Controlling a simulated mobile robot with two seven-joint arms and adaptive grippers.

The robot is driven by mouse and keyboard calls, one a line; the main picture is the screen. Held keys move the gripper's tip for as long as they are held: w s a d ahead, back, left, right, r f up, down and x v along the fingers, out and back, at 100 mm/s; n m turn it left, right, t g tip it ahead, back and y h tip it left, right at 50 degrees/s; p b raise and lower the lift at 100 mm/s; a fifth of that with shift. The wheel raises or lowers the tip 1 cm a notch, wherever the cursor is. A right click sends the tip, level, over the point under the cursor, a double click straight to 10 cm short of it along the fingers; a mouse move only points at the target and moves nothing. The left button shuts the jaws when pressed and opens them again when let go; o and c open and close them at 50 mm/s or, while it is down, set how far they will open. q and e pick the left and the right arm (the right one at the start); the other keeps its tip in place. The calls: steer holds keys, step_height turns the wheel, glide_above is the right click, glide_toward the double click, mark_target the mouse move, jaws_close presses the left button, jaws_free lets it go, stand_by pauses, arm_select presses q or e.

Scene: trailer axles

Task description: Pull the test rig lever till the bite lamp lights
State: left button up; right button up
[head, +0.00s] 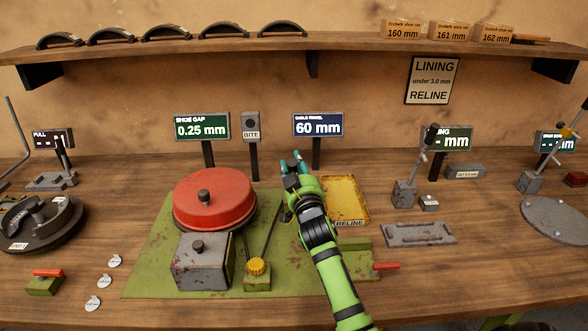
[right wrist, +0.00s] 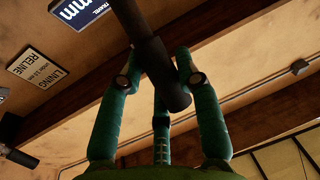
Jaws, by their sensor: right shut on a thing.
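My right gripper (head: 297,160) is above the right part of the green test rig plate (head: 160,270). In the right wrist view its green fingers (right wrist: 160,75) are shut around the dark cylindrical lever handle (right wrist: 152,55). In the head view the arm and fingers hide most of the lever. The bite lamp post (head: 251,127) stands behind the red drum (head: 215,198); its round lamp looks dark. The shoe gap display (head: 202,127) reads 0.25 mm. The cable travel display (head: 318,125) reads 60 mm. My left gripper is not in view.
A yellow RELINE tray (head: 345,198) lies right of my gripper. A shelf (head: 350,45) with brake shoes and boxes runs along the wall.

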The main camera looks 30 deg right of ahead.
steer(key=shift+s+a+f, duration=0.1)
steer(key=o, duration=1.1)
steer(key=v, duration=1.2)
